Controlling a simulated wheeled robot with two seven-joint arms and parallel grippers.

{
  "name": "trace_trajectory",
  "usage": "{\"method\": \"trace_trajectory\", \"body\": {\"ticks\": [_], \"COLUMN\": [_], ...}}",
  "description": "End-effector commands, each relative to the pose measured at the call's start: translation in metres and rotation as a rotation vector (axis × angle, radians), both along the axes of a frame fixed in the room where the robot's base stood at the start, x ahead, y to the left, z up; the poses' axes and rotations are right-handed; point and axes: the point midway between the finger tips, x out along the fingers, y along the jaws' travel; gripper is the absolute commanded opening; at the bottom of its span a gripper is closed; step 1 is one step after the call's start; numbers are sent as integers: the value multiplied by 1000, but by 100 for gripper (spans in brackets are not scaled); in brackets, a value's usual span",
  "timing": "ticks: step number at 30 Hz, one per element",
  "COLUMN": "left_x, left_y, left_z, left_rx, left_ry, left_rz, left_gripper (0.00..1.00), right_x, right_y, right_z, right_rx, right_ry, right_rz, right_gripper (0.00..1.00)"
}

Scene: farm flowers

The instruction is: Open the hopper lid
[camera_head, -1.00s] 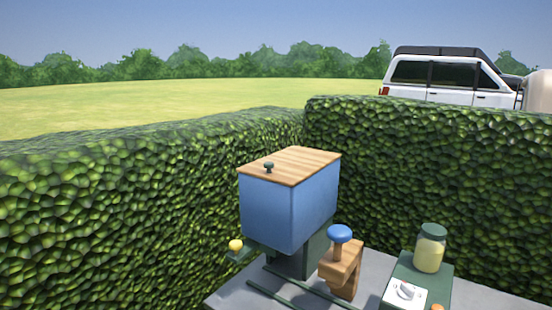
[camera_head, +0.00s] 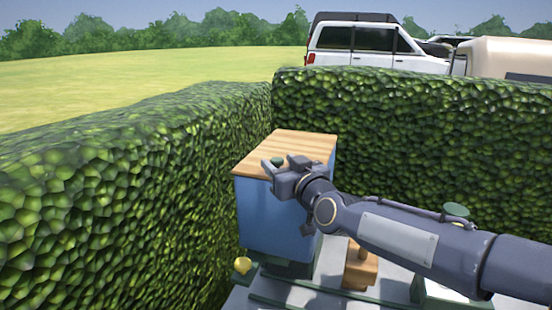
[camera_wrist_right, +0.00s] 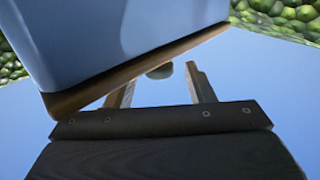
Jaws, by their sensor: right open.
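The hopper is a blue box (camera_head: 262,215) with a flat wooden lid (camera_head: 295,142), which lies shut on top. My left gripper is out of view.
A tall hedge (camera_head: 110,190) stands close on the left and another (camera_head: 420,125) behind. A yellow ball-shaped piece (camera_head: 243,265) sits low by the hopper. A wooden block (camera_head: 360,268) is partly hidden under my right arm, and a jar's green cap (camera_head: 456,209) shows above it.

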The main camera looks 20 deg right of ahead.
Motion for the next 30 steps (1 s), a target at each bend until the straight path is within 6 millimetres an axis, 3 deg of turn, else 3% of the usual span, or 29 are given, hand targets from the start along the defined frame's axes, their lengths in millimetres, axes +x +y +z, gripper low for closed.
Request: {"method": "trace_trajectory", "body": {"ticks": [6, 15, 26, 30], "left_x": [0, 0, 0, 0], "left_y": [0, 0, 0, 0], "left_z": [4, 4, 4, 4], "left_rx": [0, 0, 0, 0], "left_ry": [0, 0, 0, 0], "left_rz": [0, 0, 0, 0], "left_gripper": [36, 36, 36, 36], "right_x": [22, 25, 25, 25], "right_y": [4, 4, 4, 4], "right_z": [0, 0, 0, 0], "right_rx": [0, 0, 0, 0], "right_ry": [0, 0, 0, 0], "right_rz": [-1, -1, -1, -1], "right_gripper": [49, 49, 3, 0]}}
